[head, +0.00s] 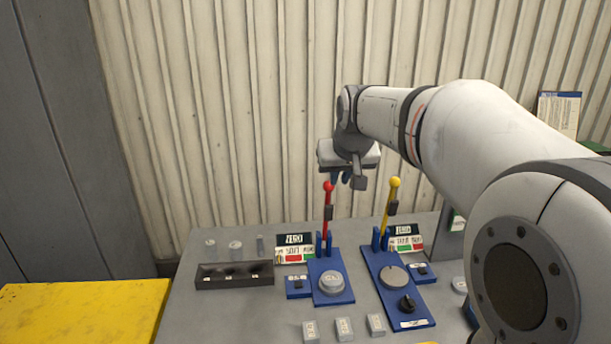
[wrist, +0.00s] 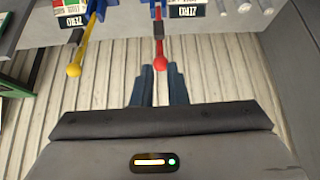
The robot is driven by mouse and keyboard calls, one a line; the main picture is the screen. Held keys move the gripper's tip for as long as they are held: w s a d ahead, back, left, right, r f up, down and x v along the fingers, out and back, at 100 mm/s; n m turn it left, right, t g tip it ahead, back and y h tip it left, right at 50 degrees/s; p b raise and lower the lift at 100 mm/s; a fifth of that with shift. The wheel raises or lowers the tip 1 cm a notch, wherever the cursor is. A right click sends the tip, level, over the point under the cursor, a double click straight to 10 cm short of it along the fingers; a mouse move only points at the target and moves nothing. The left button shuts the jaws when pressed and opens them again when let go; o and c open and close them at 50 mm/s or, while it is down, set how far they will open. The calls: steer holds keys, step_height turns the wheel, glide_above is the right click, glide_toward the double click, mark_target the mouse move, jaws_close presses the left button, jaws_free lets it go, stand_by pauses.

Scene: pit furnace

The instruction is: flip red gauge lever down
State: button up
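The red gauge lever (head: 327,208) stands upright on its blue base plate, its red ball at the top. It also shows in the wrist view (wrist: 159,45), where the ball appears at the tips of my gripper fingers. My gripper (head: 340,181) is just above and beside the ball in the head view. In the wrist view my gripper (wrist: 160,72) has two dark blue fingers with a gap between them, and nothing is held. Whether a finger touches the ball I cannot tell. The red lever's gauge plate (head: 332,284) carries a round grey dial.
A yellow lever (head: 389,205) stands upright, tilted slightly right, close to the right of the red one. A dark tray (head: 235,280) and small grey pieces lie on the grey table (head: 260,320). A ribbed wall (head: 230,110) rises behind. A yellow surface (head: 80,310) is at left.

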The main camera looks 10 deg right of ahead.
steer(key=shift+t, duration=0.8)
steer(key=w+r, duration=0.1)
steer(key=w, duration=0.2)
steer(key=w+r, duration=0.1)
steer(key=w, duration=0.3)
steer(key=w+r+b, duration=0.1)
steer(key=w, duration=0.2)
steer(key=shift+w, duration=0.15)
jaws_close()
steer(key=shift+f, duration=0.1)
steer(key=w+f, duration=0.1)
steer(key=f, duration=0.2)
steer(key=w+f+p, duration=0.1)
steer(key=f, duration=0.1)
steer(key=w+f, duration=0.1)
steer(key=f, duration=0.2)
steer(key=shift+f+p, duration=0.3)
steer(key=shift+f, duration=0.25)
steer(key=shift+s, duration=0.15)
steer(key=shift+a, duration=0.1)
